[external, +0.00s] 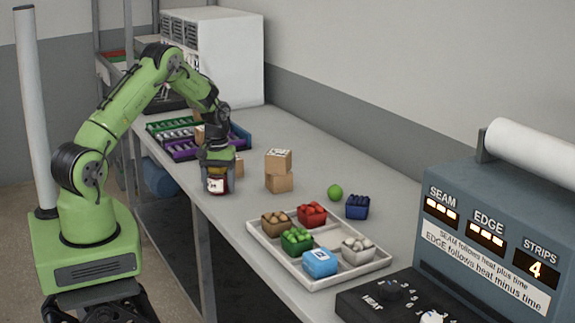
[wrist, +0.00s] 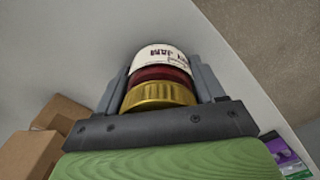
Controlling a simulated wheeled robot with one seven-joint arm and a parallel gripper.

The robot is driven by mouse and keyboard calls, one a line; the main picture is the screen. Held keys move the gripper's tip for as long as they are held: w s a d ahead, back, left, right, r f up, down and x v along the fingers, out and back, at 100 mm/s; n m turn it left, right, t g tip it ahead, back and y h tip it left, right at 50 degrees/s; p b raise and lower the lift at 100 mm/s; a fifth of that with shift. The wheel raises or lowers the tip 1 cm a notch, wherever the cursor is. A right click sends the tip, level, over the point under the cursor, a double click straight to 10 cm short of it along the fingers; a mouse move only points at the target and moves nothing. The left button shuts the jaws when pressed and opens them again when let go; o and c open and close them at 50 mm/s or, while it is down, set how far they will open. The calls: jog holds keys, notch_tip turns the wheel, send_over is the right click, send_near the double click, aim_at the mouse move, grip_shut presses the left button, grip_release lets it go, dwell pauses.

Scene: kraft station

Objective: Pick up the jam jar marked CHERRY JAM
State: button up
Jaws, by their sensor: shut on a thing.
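A jam jar (external: 217,183) with dark red contents and a white label is in my gripper (external: 217,170) near the front edge of the bench. In the wrist view the jar (wrist: 162,72) shows its gold lid, dark red band and white label, with the lid toward me. The fingers of my gripper (wrist: 162,85) are shut on it from both sides. The label's text is partly seen and too small to read surely, so I cannot confirm CHERRY. I cannot tell whether the jar's base touches the bench.
Stacked cardboard boxes (external: 279,182) stand right of the jar. A green ball (external: 335,192) and a blue basket (external: 357,207) lie farther right. A white tray (external: 262,235) holds several coloured baskets. Coloured racks (external: 240,139) stand behind my gripper. A sealing machine (external: 450,258) is at the right.

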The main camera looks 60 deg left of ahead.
jog(key=shift+c, duration=1)
